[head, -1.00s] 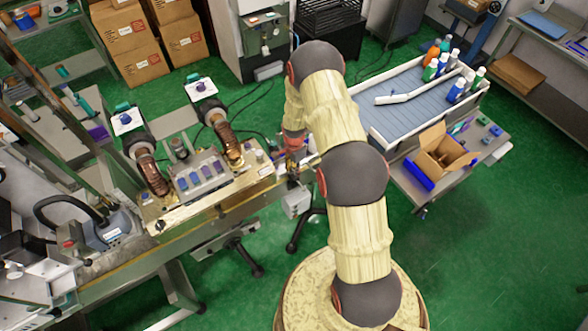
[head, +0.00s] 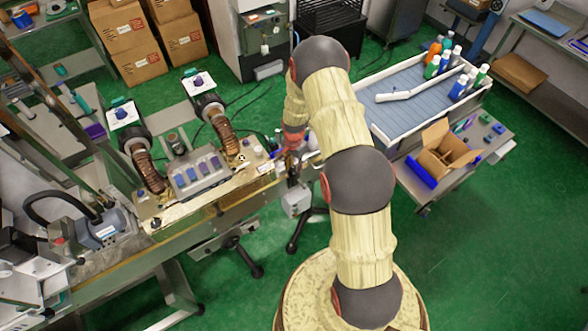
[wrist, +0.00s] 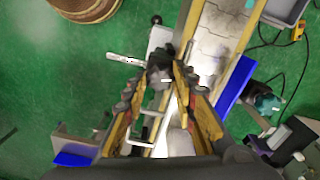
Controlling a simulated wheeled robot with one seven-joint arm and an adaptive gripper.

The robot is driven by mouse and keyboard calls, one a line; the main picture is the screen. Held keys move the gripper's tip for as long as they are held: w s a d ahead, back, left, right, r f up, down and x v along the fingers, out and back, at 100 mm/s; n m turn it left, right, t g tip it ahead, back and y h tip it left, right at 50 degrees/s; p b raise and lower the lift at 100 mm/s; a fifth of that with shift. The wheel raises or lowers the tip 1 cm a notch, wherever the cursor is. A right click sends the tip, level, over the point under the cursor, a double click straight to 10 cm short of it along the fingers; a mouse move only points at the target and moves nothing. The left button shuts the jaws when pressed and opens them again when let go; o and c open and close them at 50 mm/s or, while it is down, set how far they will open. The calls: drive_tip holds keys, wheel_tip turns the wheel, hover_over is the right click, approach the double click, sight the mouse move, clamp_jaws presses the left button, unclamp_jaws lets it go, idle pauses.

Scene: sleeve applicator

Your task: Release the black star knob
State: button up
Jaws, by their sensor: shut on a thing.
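The black star knob (wrist: 161,57) shows in the wrist view as a dark lump between my fingertips, partly hidden by them. My gripper (wrist: 160,76) is shut on it, with one yellow-and-grey finger on each side. A pale metal bracket and post are visible beneath and beside the knob. In the head view my gripper (head: 291,160) is small and mostly hidden behind my arm, at the right end of the applicator bench (head: 205,203). The knob cannot be made out there.
A blue-grey tray table with bottles (head: 420,95) and an open carton (head: 445,152) stand to the right. Green floor is clear at lower right.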

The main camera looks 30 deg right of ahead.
drive_tip(key=n+b, duration=0.3)
drive_tip(key=shift+f+n, duration=0.1)
drive_tip(key=shift+n, duration=0.3)
drive_tip(key=n+b, duration=0.3)
drive_tip(key=n, duration=0.1)
drive_tip(key=shift+n, duration=0.3)
drive_tip(key=n+b, duration=0.2)
drive_tip(key=n, duration=0.2)
drive_tip(key=n+b, duration=0.1)
drive_tip(key=n, duration=0.3)
drive_tip(key=n+b, duration=0.2)
drive_tip(key=n, duration=0.2)
drive_tip(key=shift+n, duration=0.3)
drive_tip(key=n, duration=0.3)
drive_tip(key=shift+n+b, duration=0.4)
drive_tip(key=n, duration=0.4)
drive_tip(key=shift+b, duration=0.4)
drive_tip(key=shift+r+n, duration=0.2)
drive_tip(key=shift+n, duration=1.6)
